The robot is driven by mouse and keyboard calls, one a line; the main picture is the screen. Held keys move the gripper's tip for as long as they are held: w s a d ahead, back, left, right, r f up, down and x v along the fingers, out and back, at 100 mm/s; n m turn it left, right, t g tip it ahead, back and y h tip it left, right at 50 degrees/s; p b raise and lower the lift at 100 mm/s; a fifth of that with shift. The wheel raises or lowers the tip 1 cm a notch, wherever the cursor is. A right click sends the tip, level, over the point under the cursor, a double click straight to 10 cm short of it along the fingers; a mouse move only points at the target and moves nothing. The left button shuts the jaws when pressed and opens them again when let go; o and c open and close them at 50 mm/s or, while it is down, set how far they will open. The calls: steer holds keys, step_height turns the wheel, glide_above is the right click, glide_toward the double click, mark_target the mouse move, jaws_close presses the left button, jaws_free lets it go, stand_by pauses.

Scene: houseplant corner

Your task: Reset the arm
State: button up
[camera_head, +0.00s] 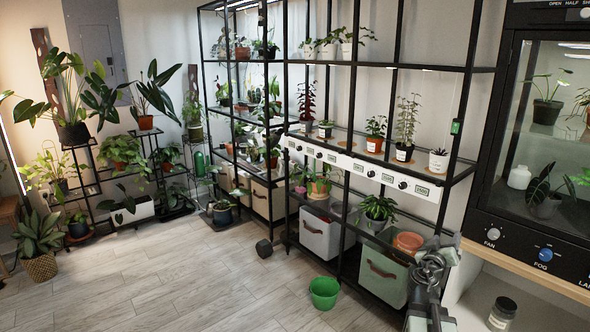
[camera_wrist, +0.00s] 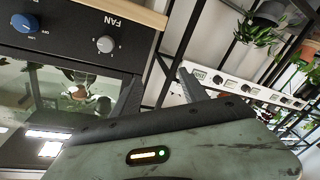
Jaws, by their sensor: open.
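My arm (camera_head: 432,275) shows at the lower right of the head view, drawn in compactly in front of the shelf's right end. I cannot make out its fingertips there. In the wrist view, the two dark fingers of my gripper (camera_wrist: 160,85) reach up past my grey-green body housing, spread apart with nothing between them. The wrist view is turned over, with the cabinet's fan knob (camera_wrist: 105,44) upside down.
A black shelf (camera_head: 420,68) of potted plants stands close behind the arm. A glass-fronted cabinet (camera_head: 497,130) is at right, above a ledge with a dark-lidded jar (camera_head: 502,313). A green bucket (camera_head: 324,292) stands on the floor. Open floor (camera_head: 170,285) lies at left.

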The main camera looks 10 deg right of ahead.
steer(key=w+a+f+m+g+y, duration=0.15)
steer(key=a+f, duration=0.35)
steer(key=a, duration=0.5)
steer(key=w+a+f+m+g+y, duration=0.1)
steer(key=w+a+f+g+y, duration=0.15)
steer(key=a+f, duration=0.6)
steer(key=s+a+f+n+g+y, duration=0.3)
steer(key=s+a+f+g+y, duration=0.15)
steer(key=s+a, duration=0.5)
steer(key=s+a+f+n+g+y, duration=0.2)
steer(key=s+a+f+g+y, duration=0.3)
steer(key=a, duration=0.8)
step_height(320, 180, up, 27)
steer(key=s+t+p, duration=0.1)
steer(key=p, duration=2.6)
steer(key=shift+s+d+p, duration=0.25)
steer(key=shift+d+p, duration=0.1)
steer(key=shift+p, duration=0.05)
steer(key=shift+n, duration=0.25)
steer(key=c, duration=0.3)
steer(key=shift+d, duration=0.1)
